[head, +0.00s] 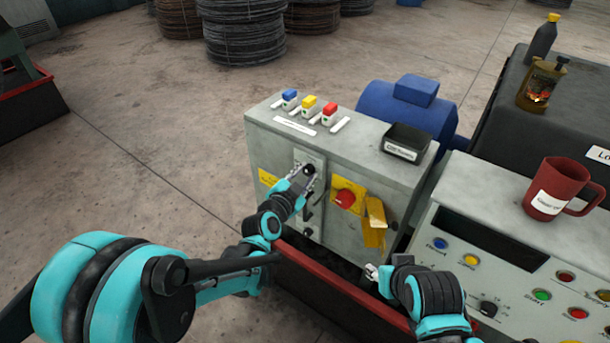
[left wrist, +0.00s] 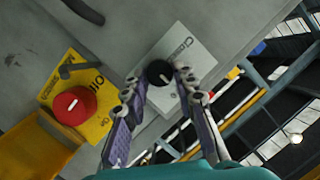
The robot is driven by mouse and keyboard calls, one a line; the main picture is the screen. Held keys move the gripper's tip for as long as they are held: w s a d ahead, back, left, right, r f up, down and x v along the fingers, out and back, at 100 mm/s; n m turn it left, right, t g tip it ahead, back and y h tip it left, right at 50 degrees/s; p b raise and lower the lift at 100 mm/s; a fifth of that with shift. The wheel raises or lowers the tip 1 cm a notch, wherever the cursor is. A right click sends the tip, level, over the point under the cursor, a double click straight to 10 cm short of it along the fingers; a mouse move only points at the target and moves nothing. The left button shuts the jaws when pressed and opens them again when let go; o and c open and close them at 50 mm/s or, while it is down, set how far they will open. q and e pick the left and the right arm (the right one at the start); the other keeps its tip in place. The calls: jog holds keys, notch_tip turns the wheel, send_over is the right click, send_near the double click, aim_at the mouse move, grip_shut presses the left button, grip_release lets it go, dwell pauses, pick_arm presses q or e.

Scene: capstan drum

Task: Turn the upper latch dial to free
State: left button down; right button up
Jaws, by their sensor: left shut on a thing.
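The upper latch dial (head: 309,169) is a small black knob near the top of a pale plate on the front of the grey cabinet.
Right of the dial is a red knob (head: 345,198) on a yellow plate, with a yellow flap (head: 375,224) beside it. The cabinet top (head: 357,136) carries coloured switches and a black tray (head: 406,142). A control console (head: 455,216) with a red mug (head: 552,187) stands at right.

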pick_arm(q)
jog(key=c, duration=1.2)
grip_release()
jog(key=v, duration=1.2)
jog(key=s+a+f+n+g+y, duration=0.1)
jog(key=s+a+n+g+y, duration=0.1)
jog(key=s+a+n, duration=0.2)
jog(key=s+a+f+n+g+y, duration=0.2)
jog(key=s+a+n, duration=0.2)
jog(key=s, duration=0.3)
jog(key=s+a+f+n+g+y, duration=0.2)
jog(key=s+a+n+g, duration=0.1)
jog(key=s+a, duration=0.2)
jog(key=shift+s+a+f+n, duration=0.15)
jog(key=shift+s+a+n, duration=0.25)
jog(key=shift+s, duration=0.1)
